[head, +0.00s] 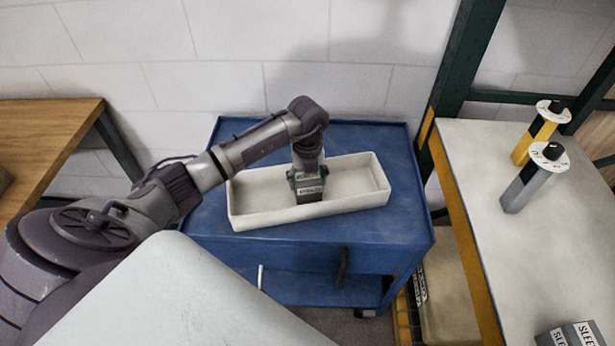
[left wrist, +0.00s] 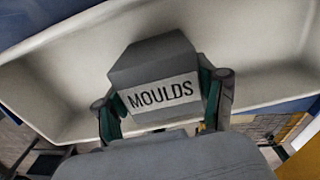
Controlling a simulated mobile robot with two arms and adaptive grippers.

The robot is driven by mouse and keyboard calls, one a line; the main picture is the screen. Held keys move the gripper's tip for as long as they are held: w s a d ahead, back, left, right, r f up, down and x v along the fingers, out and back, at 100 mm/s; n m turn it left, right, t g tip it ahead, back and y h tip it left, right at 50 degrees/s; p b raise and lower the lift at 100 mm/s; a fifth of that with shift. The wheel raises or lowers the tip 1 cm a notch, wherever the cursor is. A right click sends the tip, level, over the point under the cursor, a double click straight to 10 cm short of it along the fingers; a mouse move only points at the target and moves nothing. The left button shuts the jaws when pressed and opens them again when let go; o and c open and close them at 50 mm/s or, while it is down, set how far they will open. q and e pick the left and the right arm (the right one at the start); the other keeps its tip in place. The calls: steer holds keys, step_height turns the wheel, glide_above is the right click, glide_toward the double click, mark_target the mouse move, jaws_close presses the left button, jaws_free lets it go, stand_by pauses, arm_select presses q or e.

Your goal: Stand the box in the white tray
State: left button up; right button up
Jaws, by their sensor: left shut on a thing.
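The box is a small grey block with a white label; in the left wrist view the label on the box (left wrist: 158,62) reads MOULDS. My left gripper (head: 308,180) is shut on the box (head: 310,194), with one finger on each side of it in the left wrist view (left wrist: 165,100). The white tray (head: 250,217) is long and shallow and lies on the blue cart. The box is over or inside the middle of the tray; I cannot tell whether it touches the floor of the tray. The tray's wall (left wrist: 270,85) also shows in the left wrist view. My right gripper is not in view.
The blue cart (head: 390,235) has bare top around the tray. A pale table (head: 490,190) on the right holds a yellow post (head: 535,138), a grey post (head: 522,188) and a grey labelled box (head: 572,335). A wooden table (head: 45,125) stands at the left.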

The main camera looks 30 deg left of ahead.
arm_select(q)
steer(key=o, duration=1.4)
steer(key=shift+f, duration=0.15)
step_height(320, 180, up, 11)
steer(key=b, duration=0.2)
steer(key=shift+r+b, duration=0.2)
steer(key=shift+b, duration=0.15)
steer(key=shift+r, duration=0.5)
